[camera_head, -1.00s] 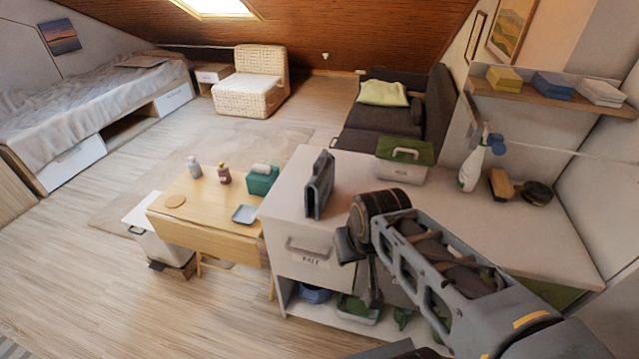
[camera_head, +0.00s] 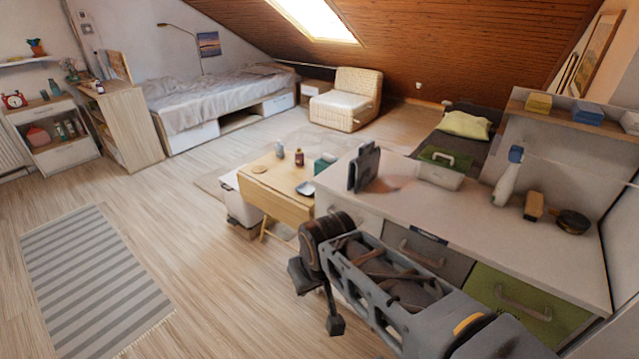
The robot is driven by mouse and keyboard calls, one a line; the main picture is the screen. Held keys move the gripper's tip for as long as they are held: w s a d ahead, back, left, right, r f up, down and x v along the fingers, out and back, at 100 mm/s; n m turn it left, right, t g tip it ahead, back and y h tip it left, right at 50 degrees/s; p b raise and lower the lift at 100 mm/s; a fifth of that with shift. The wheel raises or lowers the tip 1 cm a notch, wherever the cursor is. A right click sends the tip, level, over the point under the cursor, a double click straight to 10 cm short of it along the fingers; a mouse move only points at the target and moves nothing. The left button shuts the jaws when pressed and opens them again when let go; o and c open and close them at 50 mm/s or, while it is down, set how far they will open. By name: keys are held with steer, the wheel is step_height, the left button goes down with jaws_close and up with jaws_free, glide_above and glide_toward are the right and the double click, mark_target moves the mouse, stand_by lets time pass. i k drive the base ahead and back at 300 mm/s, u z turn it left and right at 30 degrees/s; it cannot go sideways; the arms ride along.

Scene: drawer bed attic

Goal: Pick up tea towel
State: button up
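I cannot tell for sure which thing is the tea towel. Folded cloth-like stacks lie on the wall shelf at the upper right: a yellow one (camera_head: 538,103), a blue one (camera_head: 581,112) and a white one (camera_head: 629,121). A dark grey upright item (camera_head: 364,167) stands on the left end of the white counter; its material is unclear. My gripper (camera_head: 317,299) is in front of the counter's left drawers, its two dark fingers apart, with nothing seen between them. It is well apart from the shelf.
The counter (camera_head: 420,212) bears a green-lidded box (camera_head: 440,168), a spray bottle (camera_head: 507,180), a brush (camera_head: 534,206) and a dark round item (camera_head: 572,221). A wooden table (camera_head: 270,188) stands behind left. Floor around the striped rug (camera_head: 90,285) is clear.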

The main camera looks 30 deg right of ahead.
mark_target(363, 169)
steer(key=k, duration=0.35)
steer(key=u, duration=0.9)
steer(key=i, duration=1.55)
steer(key=z, duration=1)
steer(key=i, duration=0.9)
steer(key=z, duration=1.1)
